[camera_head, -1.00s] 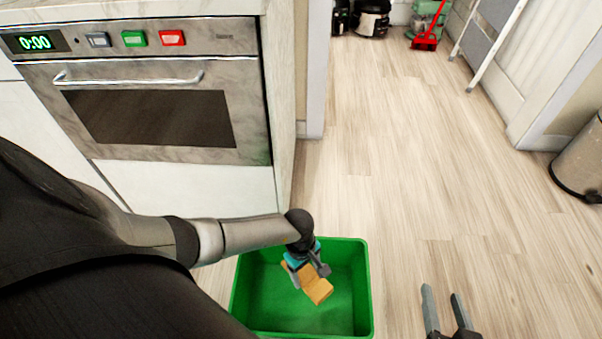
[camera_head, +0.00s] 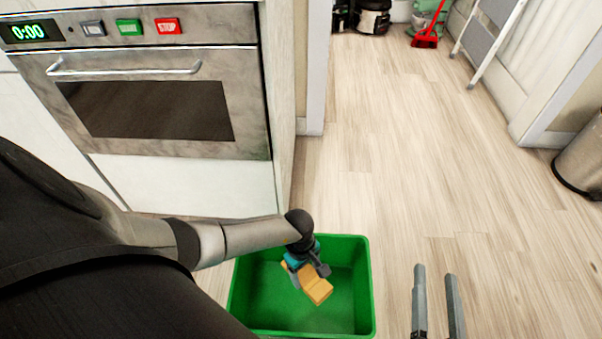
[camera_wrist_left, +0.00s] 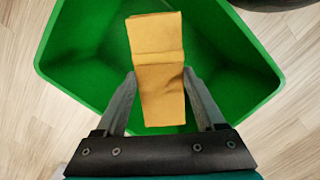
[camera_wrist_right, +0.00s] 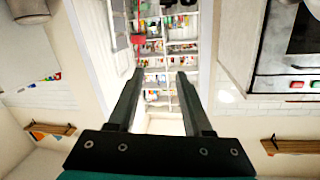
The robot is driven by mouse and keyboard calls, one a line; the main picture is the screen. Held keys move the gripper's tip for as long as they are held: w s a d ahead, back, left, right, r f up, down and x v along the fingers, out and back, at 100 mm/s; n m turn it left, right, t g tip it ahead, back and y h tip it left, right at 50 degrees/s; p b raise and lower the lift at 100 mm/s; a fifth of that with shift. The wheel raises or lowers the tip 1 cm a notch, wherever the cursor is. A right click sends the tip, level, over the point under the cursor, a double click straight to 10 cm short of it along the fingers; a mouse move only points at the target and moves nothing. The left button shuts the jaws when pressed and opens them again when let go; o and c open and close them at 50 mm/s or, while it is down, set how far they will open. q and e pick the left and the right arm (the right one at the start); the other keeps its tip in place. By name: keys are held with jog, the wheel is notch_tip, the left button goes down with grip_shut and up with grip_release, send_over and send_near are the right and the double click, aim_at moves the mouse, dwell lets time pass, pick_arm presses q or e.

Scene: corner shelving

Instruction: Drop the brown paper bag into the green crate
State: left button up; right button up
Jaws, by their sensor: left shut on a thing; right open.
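The brown paper bag (camera_head: 317,290) is held by my left gripper (camera_head: 307,279) over the green crate (camera_head: 357,270). In the left wrist view the bag (camera_wrist_left: 158,75) sits between the two fingers (camera_wrist_left: 158,92), with the crate's green walls (camera_wrist_left: 232,50) around and below it. I cannot tell exactly how high above the crate floor it hangs. My right gripper (camera_head: 437,300) is open and empty, to the right of the crate. In the right wrist view its fingers (camera_wrist_right: 160,95) are apart with nothing between them.
An oven (camera_head: 150,100) is at the left behind the crate. A metal bin (camera_head: 582,160) stands at the right, and a step ladder (camera_head: 490,45) and red broom (camera_head: 425,40) are at the back. The wooden floor (camera_head: 400,150) between is clear.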

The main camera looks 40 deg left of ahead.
pick_arm(q)
jog(key=o, duration=1.3)
jog(key=shift+r, duration=0.1)
